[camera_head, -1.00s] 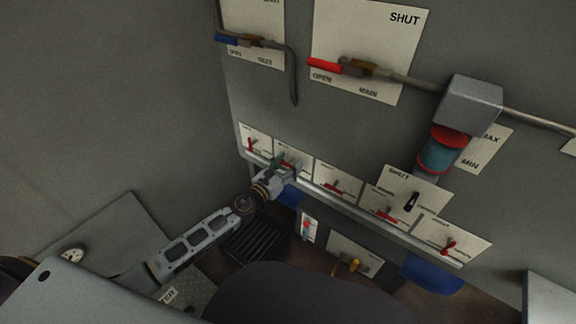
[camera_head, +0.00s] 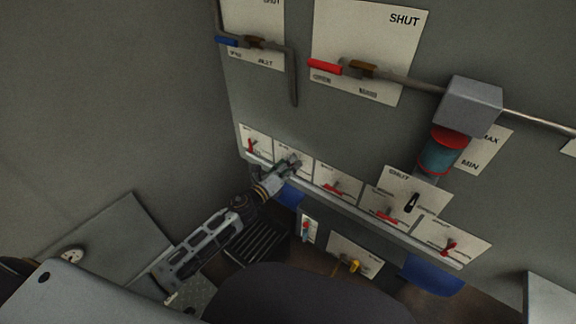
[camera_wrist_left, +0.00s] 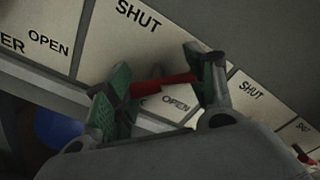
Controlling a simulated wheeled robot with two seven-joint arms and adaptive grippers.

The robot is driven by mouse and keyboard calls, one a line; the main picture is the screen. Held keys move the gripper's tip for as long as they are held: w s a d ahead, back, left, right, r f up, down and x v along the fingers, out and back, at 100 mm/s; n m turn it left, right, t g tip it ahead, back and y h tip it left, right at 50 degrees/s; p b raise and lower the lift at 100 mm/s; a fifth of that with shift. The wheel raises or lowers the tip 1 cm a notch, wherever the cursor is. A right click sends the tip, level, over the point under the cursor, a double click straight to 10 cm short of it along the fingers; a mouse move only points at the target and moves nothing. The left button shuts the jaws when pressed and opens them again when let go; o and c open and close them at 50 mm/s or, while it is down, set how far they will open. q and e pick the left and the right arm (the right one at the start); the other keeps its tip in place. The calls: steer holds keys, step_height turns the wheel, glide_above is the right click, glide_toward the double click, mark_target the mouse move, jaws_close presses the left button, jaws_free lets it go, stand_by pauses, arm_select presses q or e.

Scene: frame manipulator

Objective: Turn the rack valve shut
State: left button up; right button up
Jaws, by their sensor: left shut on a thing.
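My left gripper (camera_head: 286,163) is at the second plate from the left. In the left wrist view its green-padded fingers (camera_wrist_left: 163,88) are closed on the two ends of a red valve handle (camera_wrist_left: 160,84). The handle lies across the plate (camera_wrist_left: 125,40), between the SHUT and OPEN words. The valve body behind the fingers is hidden. My right gripper does not show.
Above are a blue-handled valve (camera_head: 228,41) and a red-handled main valve (camera_head: 325,67) on pipes. A grey box with a teal and red cylinder (camera_head: 438,155) stands out at the right. Blue bins (camera_head: 432,276) and a yellow-handled valve (camera_head: 354,266) sit below the rack.

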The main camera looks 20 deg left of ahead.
arm_select(q)
steer(key=n, duration=0.1)
steer(key=n+p, duration=0.1)
steer(key=n, duration=0.1)
steer(key=shift+a+r+n, duration=0.15)
steer(key=shift+r+n, duration=0.05)
steer(key=shift+n, duration=0.1)
steer(key=n+p, duration=0.1)
steer(key=n, duration=0.2)
steer(key=shift+w+a+p, duration=0.1)
steer(key=shift+p, duration=0.2)
steer(key=shift+f+n+p, duration=0.1)
steer(key=shift+n+p, duration=0.3)
steer(key=shift+n, duration=0.7)
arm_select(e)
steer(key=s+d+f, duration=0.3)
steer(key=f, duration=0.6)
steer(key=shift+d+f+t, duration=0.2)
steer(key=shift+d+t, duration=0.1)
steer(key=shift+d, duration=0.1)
arm_select(q)
steer(key=o, duration=1.1)
steer(key=shift+f, duration=0.1)
steer(key=shift+c, duration=0.2)
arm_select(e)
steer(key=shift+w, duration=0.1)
